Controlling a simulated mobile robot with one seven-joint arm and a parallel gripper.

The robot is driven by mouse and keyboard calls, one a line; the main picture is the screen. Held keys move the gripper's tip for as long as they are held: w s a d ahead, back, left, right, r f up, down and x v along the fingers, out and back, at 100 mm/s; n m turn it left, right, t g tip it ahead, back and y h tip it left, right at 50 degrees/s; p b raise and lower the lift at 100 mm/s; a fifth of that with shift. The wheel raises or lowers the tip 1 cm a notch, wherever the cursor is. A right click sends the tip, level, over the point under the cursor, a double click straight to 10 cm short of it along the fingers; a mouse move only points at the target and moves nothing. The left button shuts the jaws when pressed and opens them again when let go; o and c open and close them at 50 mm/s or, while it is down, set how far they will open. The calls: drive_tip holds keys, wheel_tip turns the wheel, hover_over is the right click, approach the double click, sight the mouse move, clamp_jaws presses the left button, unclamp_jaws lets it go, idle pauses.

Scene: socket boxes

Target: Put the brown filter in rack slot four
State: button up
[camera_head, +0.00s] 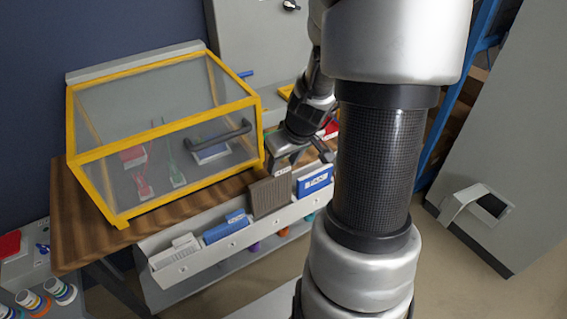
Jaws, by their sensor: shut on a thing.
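The brown filter (270,196) is a ribbed grey-brown panel, standing upright at the front rack (208,262) between two blue filters. It sits higher than the filters to its left. My gripper (284,168) is at its top edge, shut on it, pointing down. Whether the filter's lower edge is inside a slot or just in front of or above it cannot be told. The rack is a pale sloped holder along the table's front edge. My arm hides part of its right end.
A white filter (174,252), a blue filter (226,228) and a blue-and-white filter (316,181) stand in the rack. A clear yellow-framed box (92,192) with tools inside stands close on the wooden table (88,246). Coloured rolls (62,291) lie at lower left.

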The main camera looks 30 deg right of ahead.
sight(283, 189)
drive_tip(key=shift+f+b, duration=0.7)
drive_tip(key=shift+b, duration=0.3)
drive_tip(key=shift+f+b, duration=2.45)
drive_tip(key=shift+b, duration=0.3)
drive_tip(key=shift+f, duration=0.1)
drive_tip(key=shift+f+b, duration=1.75)
drive_tip(key=shift+b, duration=0.45)
drive_tip(key=o, duration=1.1)
